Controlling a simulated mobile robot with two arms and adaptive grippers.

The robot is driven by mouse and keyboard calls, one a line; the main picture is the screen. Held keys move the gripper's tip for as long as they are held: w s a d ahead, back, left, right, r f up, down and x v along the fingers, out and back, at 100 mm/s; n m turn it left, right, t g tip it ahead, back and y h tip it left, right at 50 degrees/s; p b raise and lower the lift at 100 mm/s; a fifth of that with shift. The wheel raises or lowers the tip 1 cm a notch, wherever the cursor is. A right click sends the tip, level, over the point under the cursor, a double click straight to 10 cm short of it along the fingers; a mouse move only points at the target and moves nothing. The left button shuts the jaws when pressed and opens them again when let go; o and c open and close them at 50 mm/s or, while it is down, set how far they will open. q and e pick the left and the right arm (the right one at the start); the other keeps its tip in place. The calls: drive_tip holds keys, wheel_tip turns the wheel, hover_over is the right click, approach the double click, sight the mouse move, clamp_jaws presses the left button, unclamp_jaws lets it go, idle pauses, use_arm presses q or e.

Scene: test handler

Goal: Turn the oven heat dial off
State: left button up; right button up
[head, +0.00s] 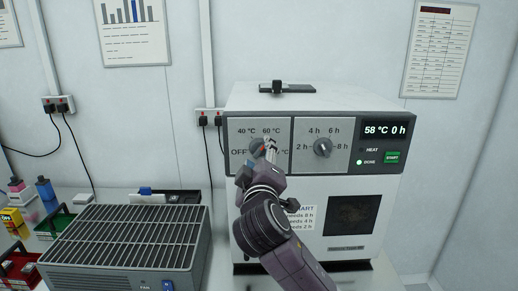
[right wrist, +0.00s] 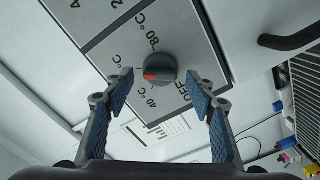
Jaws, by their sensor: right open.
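The oven (head: 375,195) is a white box on the bench with two dials on its grey front. The heat dial (head: 256,147) is the left one, partly hidden by my gripper in the head view. In the right wrist view the dial (right wrist: 160,69) is a round dark knob. Its red mark points left, towards the 40 °C and 60 °C side, away from OFF. My right gripper (head: 269,150) is in front of it. In the wrist view its open fingers (right wrist: 160,80) stand on either side of the dial, with no visible contact. My left gripper is not in view.
The time dial (head: 322,147) is right of the heat dial. The display (head: 384,130) reads 58 °C 0 h, and the green DONE lamp is lit above the dark window (head: 351,215). A grey grilled fan unit (head: 125,270) stands at left. A black handle (right wrist: 292,38) shows in the wrist view.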

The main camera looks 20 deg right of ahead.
drive_tip(key=shift+w+d, duration=0.2)
drive_tip(key=shift+w, duration=0.5)
drive_tip(key=c, duration=1.2)
drive_tip(key=shift+o, duration=0.2)
drive_tip(key=shift+p, duration=0.3)
